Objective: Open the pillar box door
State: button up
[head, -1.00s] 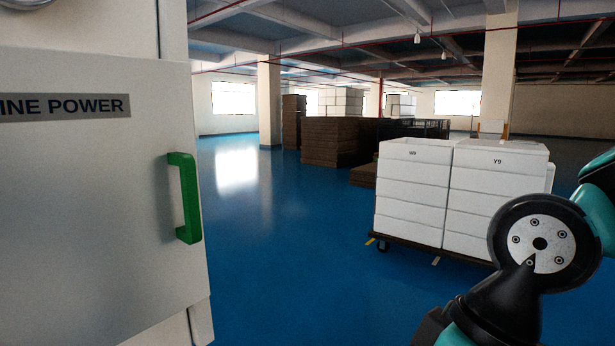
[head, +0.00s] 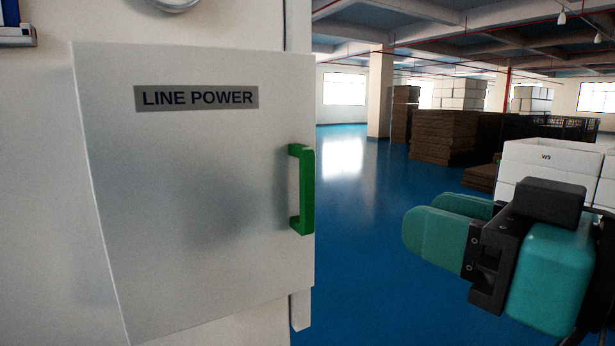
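The pillar box door (head: 200,210) is a pale grey panel with a "LINE POWER" label (head: 197,97), on the left in the head view. It looks shut against the pillar. Its green handle (head: 304,190) stands upright near the door's right edge. My gripper (head: 432,222) is to the right of the handle, apart from it, with its teal fingers pointing left. The two fingers overlap in this view, so the gap between them is hard to judge. I see nothing held at their tips.
White stacked crates (head: 548,165) stand behind my gripper on the right. Brown stacks (head: 445,138) and a column (head: 380,95) are farther back. The blue floor (head: 365,270) between the door and the crates is clear.

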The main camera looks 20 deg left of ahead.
aim_at(310, 183)
jog(key=p+x, duration=1)
jog(key=x, duration=0.5)
jog(key=shift+w+a+p, duration=0.15)
jog(key=shift+a+p, duration=0.15)
jog(key=shift+w+a+f, duration=0.1)
jog(key=shift+w+a, duration=0.25)
jog(key=shift+a, duration=0.2)
grip_shut()
